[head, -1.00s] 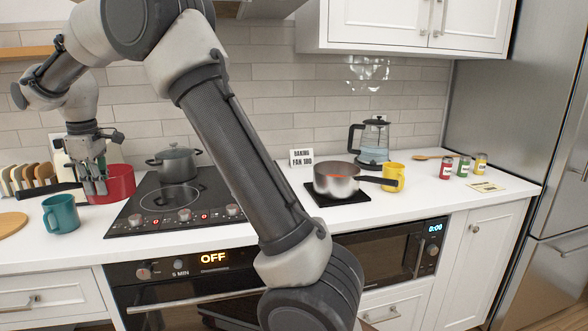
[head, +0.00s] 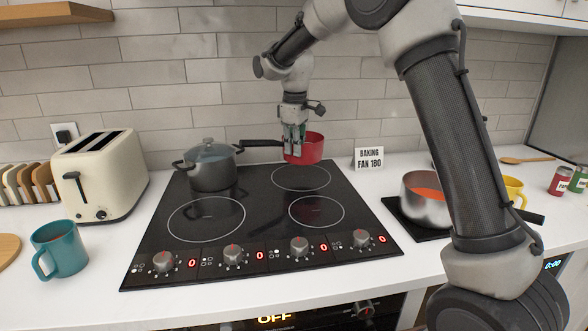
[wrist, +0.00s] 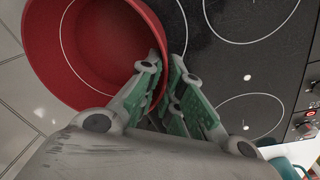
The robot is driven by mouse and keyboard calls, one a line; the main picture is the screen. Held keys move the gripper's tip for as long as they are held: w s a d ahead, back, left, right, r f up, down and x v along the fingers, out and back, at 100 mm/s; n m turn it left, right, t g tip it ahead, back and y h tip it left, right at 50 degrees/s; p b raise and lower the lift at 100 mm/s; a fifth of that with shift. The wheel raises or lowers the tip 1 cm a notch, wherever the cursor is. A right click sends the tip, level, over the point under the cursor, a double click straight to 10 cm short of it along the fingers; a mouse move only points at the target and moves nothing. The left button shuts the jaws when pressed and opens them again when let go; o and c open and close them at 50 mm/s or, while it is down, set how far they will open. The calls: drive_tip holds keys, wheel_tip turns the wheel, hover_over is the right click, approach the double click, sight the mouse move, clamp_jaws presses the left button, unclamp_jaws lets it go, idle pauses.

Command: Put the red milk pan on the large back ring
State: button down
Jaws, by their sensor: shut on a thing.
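The red milk pan (head: 313,147) hangs from my gripper (head: 294,150) at the back of the black hob. Its black handle (head: 262,143) points left, toward the lidded grey pot. In the wrist view my gripper (wrist: 163,68) is shut on the wall of the pan (wrist: 45,45), which looks empty. The free back ring (head: 301,189) lies just below and in front of the pan in the head view. The pan seems raised and set toward the wall, beyond most of that ring; its exact height is unclear.
The lidded grey pot (head: 211,170) stands on the back left of the hob (head: 255,215). The front left ring (head: 207,218) and front right ring (head: 316,211) are bare. A sign (head: 369,158) stands right of the pan. A steel pan (head: 426,208) sits farther right.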

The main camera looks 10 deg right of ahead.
drive_tip(key=f, duration=0.2)
drive_tip(key=shift+w+a+f, duration=0.1)
drive_tip(key=shift+w+f, duration=0.25)
drive_tip(key=shift+a+f, duration=0.15)
drive_tip(key=shift+f, duration=1.9)
drive_tip(key=shift+f, duration=0.1)
drive_tip(key=c, duration=1.6)
unclamp_jaws()
